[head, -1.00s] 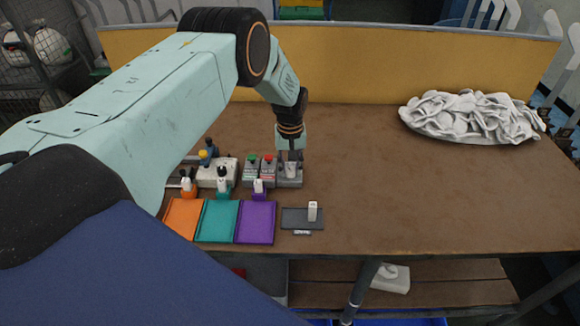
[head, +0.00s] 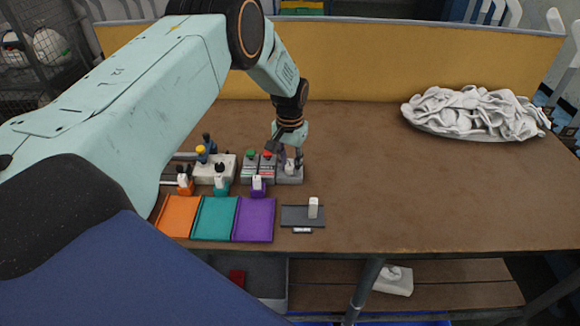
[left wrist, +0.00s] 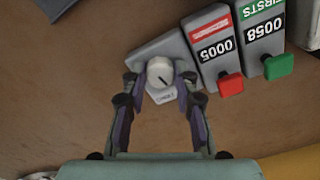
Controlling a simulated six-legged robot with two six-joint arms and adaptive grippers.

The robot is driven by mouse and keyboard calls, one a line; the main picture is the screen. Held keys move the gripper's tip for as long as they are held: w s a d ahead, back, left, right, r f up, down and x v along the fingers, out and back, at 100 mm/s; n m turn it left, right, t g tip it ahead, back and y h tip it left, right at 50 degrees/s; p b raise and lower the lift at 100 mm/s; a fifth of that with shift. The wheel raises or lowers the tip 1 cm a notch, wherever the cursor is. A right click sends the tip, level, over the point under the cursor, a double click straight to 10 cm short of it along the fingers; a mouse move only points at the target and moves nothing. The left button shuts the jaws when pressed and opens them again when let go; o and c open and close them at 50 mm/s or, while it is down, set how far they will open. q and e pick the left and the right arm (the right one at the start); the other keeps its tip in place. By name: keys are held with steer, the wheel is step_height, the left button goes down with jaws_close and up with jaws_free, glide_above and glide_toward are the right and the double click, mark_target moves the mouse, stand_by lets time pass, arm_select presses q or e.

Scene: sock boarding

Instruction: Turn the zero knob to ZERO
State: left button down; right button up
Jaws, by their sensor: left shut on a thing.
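The zero knob (left wrist: 160,73) is a round pale knob with a dark pointer line, on a grey base (left wrist: 178,48) with a small white label (left wrist: 166,97) whose lettering is too small to read surely. In the left wrist view the pointer slants down to the right, towards the label side. My left gripper (left wrist: 159,80) has its two fingers on either side of the knob, shut on it. In the head view my left gripper (head: 291,160) is over the grey base (head: 289,178), and its fingers partly hide the knob.
Beside the knob stand a counter with a red button (left wrist: 231,84) reading 0005 and one with a green button (left wrist: 278,66) reading 0058. Orange (head: 178,217), teal (head: 214,219) and purple (head: 254,220) trays lie in front. A white sock pile (head: 475,114) lies right; mid-table is clear.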

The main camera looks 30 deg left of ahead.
mark_target(290, 166)
arm_select(q)
steer(key=m+b, duration=0.2)
steer(key=m, duration=0.3)
steer(key=shift+f+m, duration=0.1)
steer(key=shift+m, duration=0.2)
steer(key=m+b, duration=0.1)
steer(key=m, duration=0.4)
steer(key=shift+m, duration=0.3)
steer(key=c, duration=1.3)
jaws_free()
step_height(290, 166, up, 12)
